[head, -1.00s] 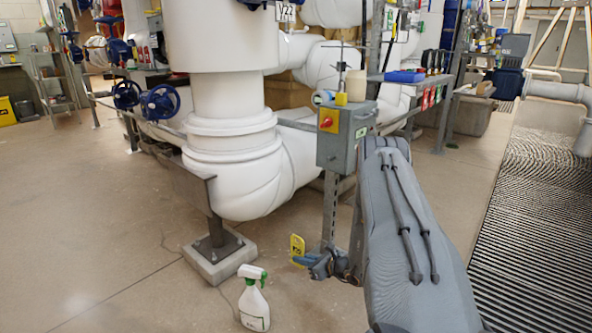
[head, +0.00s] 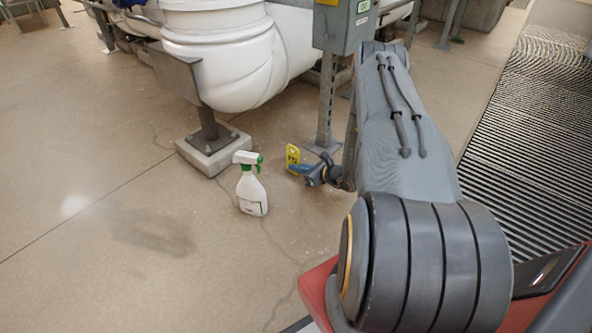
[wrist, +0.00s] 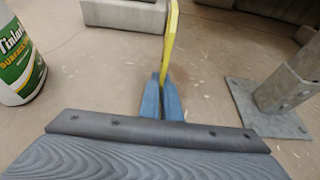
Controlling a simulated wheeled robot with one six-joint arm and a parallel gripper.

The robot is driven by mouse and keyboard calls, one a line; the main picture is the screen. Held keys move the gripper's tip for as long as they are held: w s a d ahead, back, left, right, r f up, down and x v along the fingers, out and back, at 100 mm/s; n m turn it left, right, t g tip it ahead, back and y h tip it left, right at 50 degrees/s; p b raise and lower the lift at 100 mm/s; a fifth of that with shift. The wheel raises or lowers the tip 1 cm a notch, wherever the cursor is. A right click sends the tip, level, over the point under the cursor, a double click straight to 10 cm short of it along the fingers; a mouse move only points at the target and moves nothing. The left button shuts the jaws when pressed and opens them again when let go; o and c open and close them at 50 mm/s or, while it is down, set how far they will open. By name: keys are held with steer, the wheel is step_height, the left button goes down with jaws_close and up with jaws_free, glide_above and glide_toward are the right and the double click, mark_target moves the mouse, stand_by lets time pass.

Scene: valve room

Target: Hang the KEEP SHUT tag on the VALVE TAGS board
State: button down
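A yellow tag (head: 292,156) with dark lettering too small to read for sure stands upright at the tip of my gripper (head: 300,169), low over the floor. In the wrist view the tag (wrist: 170,40) shows edge-on as a thin yellow strip. The blue fingers of my gripper (wrist: 163,88) are close together with its lower end between them. I cannot tell whether the tag touches the floor. The VALVE TAGS board is not in view now.
A white spray bottle (head: 251,190) with a green trigger stands just left of my gripper; it also shows in the wrist view (wrist: 18,58). A grey post (head: 325,110) on a floor plate stands behind. A pipe support (head: 208,140) is left. Floor at left is open.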

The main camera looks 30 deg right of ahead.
steer(key=shift+r, duration=0.1)
steer(key=c, duration=2)
jaws_free()
steer(key=shift+f, duration=0.2)
steer(key=shift+s+d+r, duration=0.1)
steer(key=shift+s+r, duration=0.15)
steer(key=shift+r, duration=0.1)
steer(key=p+v, duration=0.5)
steer(key=v, duration=0.6)
steer(key=shift+s+d, duration=0.1)
steer(key=shift+s, duration=0.05)
